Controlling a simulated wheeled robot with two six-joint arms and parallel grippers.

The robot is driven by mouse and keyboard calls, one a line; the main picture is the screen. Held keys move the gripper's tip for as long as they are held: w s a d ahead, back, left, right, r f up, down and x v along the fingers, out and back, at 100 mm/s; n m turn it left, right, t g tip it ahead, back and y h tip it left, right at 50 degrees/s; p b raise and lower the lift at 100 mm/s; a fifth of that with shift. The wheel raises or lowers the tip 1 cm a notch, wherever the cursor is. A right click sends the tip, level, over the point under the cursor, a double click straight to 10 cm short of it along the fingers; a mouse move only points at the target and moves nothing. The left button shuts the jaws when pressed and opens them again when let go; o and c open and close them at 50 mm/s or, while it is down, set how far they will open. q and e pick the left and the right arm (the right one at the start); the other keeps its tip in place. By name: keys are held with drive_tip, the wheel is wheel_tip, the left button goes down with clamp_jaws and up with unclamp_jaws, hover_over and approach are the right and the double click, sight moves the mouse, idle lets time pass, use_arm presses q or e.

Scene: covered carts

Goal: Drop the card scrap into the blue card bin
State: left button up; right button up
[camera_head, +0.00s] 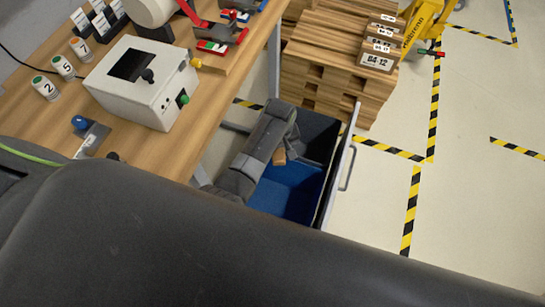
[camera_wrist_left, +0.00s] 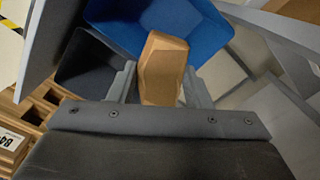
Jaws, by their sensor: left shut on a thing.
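The card scrap (camera_head: 279,157) is a small brown piece. It shows large in the left wrist view (camera_wrist_left: 163,65), upright between the two fingers. My left gripper (camera_wrist_left: 160,88) is shut on it; in the head view the gripper (camera_head: 276,148) hangs over the open drawer. The blue card bin (camera_head: 287,196) is the bright blue part inside this drawer, below the scrap. Its blue inside also shows in the left wrist view (camera_wrist_left: 203,30), behind the scrap. The scrap looks apart from the bin floor, but the exact height is hard to tell. My right gripper is not visible.
The drawer's front panel (camera_head: 337,178) with its handle is on the right. A dark navy part (camera_head: 318,132) lies at the drawer's far end. The wooden bench (camera_head: 190,150) carries a white control box (camera_head: 135,85). Stacked boards (camera_head: 325,75) stand behind the drawer.

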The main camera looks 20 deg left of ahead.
sight(276, 156)
use_arm(q)
drive_tip(key=f, duration=0.1)
drive_tip(key=s+f+n, duration=0.1)
drive_tip(key=f, duration=0.1)
drive_tip(key=shift+s+a+f+b, duration=0.1)
drive_tip(key=shift+s+f+b, duration=0.1)
drive_tip(key=shift+f+b, duration=0.15)
drive_tip(key=shift+s+f+n, duration=0.1)
drive_tip(key=shift+f+n, duration=0.2)
drive_tip(key=shift+n, duration=0.1)
wheel_tip(276, 156, down, 6)
drive_tip(key=b, duration=0.6)
drive_tip(key=shift+r+b, duration=0.25)
drive_tip(key=shift+b, duration=0.05)
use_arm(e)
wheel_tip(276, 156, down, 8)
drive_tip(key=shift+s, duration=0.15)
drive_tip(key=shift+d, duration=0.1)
use_arm(q)
drive_tip(key=o, duration=1)
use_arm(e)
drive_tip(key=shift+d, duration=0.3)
use_arm(q)
drive_tip(key=shift+r, duration=0.15)
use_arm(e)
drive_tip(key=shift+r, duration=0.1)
